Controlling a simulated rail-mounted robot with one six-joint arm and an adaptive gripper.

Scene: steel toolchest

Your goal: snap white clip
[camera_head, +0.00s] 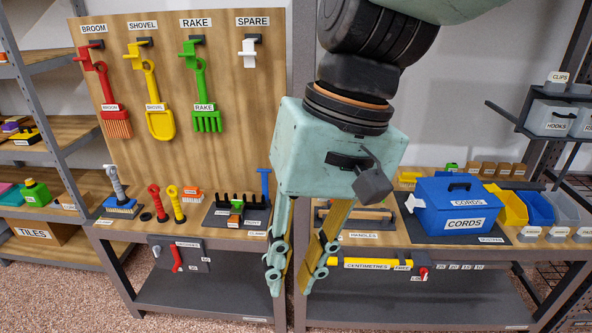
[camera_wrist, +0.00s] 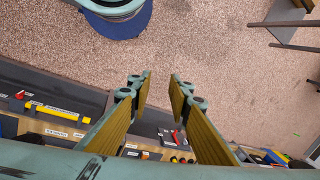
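A white clip (camera_head: 248,53) hangs on a dark hook under the SPARE label, at the upper right of the wooden pegboard (camera_head: 225,120) in the head view. My gripper (camera_head: 288,286) points down in front of the bench, to the right of the pegboard and well below the clip. Its fingers are apart with nothing between them; the wrist view also shows my gripper (camera_wrist: 160,78) open and empty. The white clip does not show in the wrist view.
Red, yellow and green clips hold a broom (camera_head: 113,108), shovel (camera_head: 156,106) and rake (camera_head: 204,98) on the board. Shelves stand left; the floor in front is clear.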

